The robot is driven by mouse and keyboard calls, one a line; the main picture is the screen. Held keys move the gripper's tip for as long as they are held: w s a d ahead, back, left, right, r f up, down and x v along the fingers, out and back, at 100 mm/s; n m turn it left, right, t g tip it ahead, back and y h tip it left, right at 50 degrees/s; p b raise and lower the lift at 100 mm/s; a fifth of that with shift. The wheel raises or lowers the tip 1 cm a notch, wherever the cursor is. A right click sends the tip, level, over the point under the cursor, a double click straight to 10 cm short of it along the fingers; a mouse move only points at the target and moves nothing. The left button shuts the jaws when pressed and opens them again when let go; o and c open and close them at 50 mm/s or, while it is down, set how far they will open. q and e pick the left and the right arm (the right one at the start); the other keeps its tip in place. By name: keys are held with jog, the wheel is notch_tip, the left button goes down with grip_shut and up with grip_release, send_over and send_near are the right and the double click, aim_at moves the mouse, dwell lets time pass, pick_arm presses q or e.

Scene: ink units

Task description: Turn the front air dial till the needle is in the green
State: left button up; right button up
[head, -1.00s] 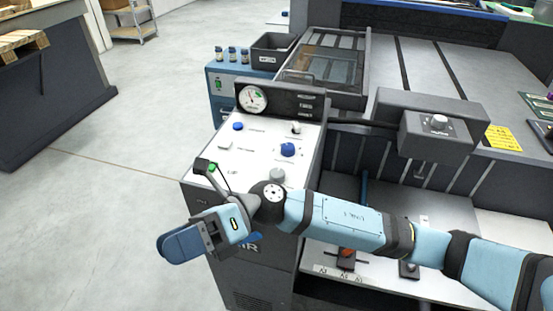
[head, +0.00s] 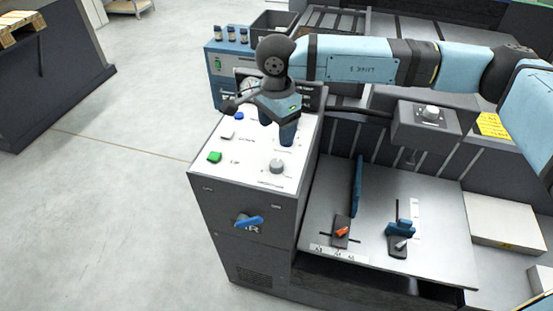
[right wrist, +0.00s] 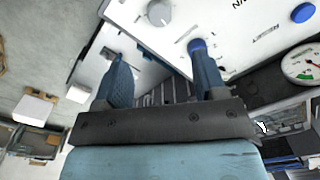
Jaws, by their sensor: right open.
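My right gripper (head: 286,137) points down over the white control panel (head: 250,145); its fingers are apart with nothing visibly held. My left gripper is out of view.
A grey knob (head: 277,167), green button (head: 214,157), white button (head: 227,135) and blue button (head: 238,115) stand near the gripper. A blue handle (head: 248,220) is on the cabinet front. Small bottles (head: 231,34) stand behind. The floor at left is clear.

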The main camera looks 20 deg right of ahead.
aim_at(276, 163)
notch_tip(276, 163, down, 12)
dwell(0.4)
jog(key=c, duration=0.9)
